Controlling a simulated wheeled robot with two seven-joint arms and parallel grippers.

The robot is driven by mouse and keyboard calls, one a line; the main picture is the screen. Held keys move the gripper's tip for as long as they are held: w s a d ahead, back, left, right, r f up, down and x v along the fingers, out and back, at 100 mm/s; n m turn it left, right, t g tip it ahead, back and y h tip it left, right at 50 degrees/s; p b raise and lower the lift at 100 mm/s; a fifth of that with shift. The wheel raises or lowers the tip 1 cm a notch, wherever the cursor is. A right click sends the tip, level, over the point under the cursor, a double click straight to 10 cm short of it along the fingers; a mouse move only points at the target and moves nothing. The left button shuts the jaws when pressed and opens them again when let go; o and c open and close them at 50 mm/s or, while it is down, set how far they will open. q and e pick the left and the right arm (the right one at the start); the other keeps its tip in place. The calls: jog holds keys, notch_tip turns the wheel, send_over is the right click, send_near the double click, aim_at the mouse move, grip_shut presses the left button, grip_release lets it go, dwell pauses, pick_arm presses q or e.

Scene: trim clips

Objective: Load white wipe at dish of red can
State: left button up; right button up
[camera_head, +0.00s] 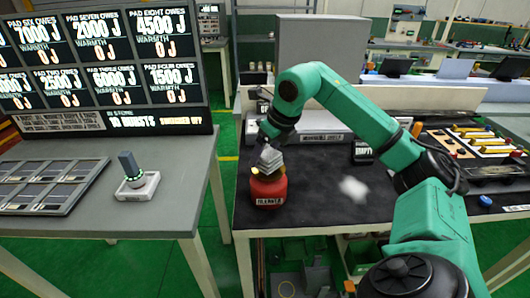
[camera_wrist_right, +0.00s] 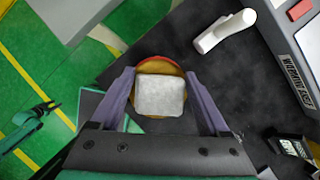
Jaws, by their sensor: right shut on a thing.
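The red can (camera_head: 268,190) stands upright near the left front corner of the dark-topped bench, with a label on its front. Its yellowish round dish (camera_wrist_right: 170,70) shows in the right wrist view. My right gripper (camera_head: 270,158) points down over the can. Its two purple fingers (camera_wrist_right: 162,100) are shut on a pale white square wipe (camera_wrist_right: 158,95), directly over the dish and covering much of it. I cannot tell whether the wipe touches the dish. My left gripper is not in view.
A fuzzy white patch (camera_head: 353,188) lies on the bench right of the can. A labelled dark box (camera_head: 362,151) and a rack of yellow parts (camera_head: 480,140) stand farther right. On the left table are a panel tray (camera_head: 50,185) and a knob on a white base (camera_head: 137,187).

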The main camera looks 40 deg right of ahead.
aim_at(265, 152)
jog(key=shift+f+b, duration=0.6)
jog(key=shift+f, duration=0.2)
dwell(0.4)
dwell(0.5)
notch_tip(265, 152, up, 7)
jog(key=p, duration=0.7)
jog(key=shift+r, duration=0.15)
jog(key=shift+f, duration=0.2)
